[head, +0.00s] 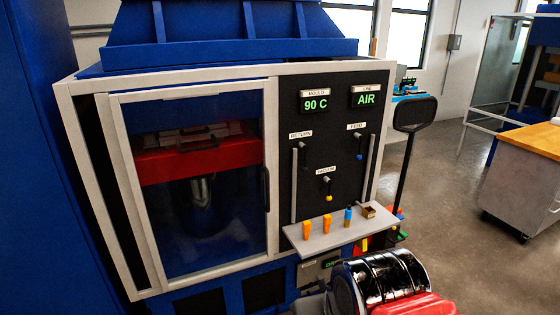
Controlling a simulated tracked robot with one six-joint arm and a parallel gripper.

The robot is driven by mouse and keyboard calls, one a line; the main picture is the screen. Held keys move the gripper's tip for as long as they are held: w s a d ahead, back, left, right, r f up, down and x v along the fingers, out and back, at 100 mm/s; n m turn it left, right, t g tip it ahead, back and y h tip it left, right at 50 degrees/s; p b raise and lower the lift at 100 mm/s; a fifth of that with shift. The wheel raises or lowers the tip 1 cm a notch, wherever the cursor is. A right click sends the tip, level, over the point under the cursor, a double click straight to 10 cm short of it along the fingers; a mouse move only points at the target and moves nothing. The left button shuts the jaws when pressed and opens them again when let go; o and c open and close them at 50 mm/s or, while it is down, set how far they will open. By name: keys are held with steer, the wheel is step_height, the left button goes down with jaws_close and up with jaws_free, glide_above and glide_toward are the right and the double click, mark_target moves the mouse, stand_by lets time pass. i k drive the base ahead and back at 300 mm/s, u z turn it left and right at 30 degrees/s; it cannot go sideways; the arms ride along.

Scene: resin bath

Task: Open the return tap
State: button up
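The control panel (341,196) is the black face on the right of the blue and white machine. The RETURN label (301,135) is at its upper left. The return tap's small fitting (303,146) shows just below that label, but it is too small to tell how its handle is turned. The FEED tap (359,154) with a blue tip is at the upper right of the panel. The VACUUM tap (328,197) with a yellow tip hangs lower in the middle. My gripper cannot be made out in the head view.
A narrow shelf (337,236) juts out below the panel, bearing two orange pieces (326,223), a blue piece (348,215) and a small brown box (368,212). Upright rails (294,185) flank the panel. A glazed door (190,190) is left. Displays read 90 C and AIR.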

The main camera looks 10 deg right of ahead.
mark_target(304, 168)
steer(key=u, duration=0.25)
steer(key=i, duration=1.5)
steer(key=u, duration=0.05)
